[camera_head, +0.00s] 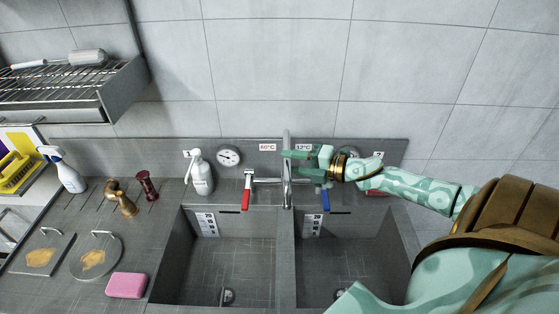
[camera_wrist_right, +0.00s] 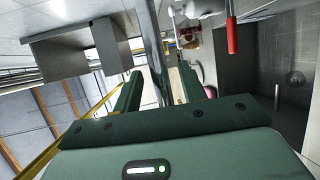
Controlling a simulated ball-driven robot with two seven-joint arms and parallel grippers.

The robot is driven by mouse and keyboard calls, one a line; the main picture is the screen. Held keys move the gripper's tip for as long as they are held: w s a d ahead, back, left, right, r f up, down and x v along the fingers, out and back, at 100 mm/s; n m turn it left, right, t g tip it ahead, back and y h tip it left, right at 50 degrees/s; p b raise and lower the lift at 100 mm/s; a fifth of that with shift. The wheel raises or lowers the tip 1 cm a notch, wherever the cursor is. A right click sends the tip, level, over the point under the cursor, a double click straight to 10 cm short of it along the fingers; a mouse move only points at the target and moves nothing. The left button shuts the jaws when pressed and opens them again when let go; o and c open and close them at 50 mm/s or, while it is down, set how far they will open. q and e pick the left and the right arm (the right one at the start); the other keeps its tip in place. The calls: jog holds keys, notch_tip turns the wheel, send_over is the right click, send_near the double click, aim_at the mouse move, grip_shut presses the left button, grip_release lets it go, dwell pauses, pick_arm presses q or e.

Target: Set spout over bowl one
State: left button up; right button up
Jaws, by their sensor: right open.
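The chrome spout (camera_head: 287,188) stands at the middle of the back ledge, its arm lying in line with the divider between the two bowls. The left bowl (camera_head: 235,262) is on the side of a label that looks like 1; the right bowl (camera_head: 350,262) is on the side of the 2. My right gripper (camera_head: 293,163) is open at the spout, reaching in from the right. In the wrist view the spout (camera_wrist_right: 156,45) runs between or just beyond the open fingers; contact cannot be told. My left gripper is out of view.
A red lever (camera_head: 246,197) and a blue lever (camera_head: 326,199) flank the spout. A white pump bottle (camera_head: 200,175) and a round gauge (camera_head: 229,157) are to the left. A pink sponge (camera_head: 126,285) lies on the left counter. Both bowls look empty.

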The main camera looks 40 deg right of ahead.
jog(key=x, duration=0.4)
jog(key=shift+c, duration=0.2)
grip_shut()
jog(key=w+a+m+t+h+p, duration=0.1)
jog(key=w+a+m+h+p, duration=0.3)
jog(key=w+m+h, duration=0.3)
jog(key=shift+w+a+h, duration=0.15)
jog(key=shift+w+h, duration=0.9)
jog(key=shift+h, duration=0.55)
jog(key=shift+m+t, duration=0.3)
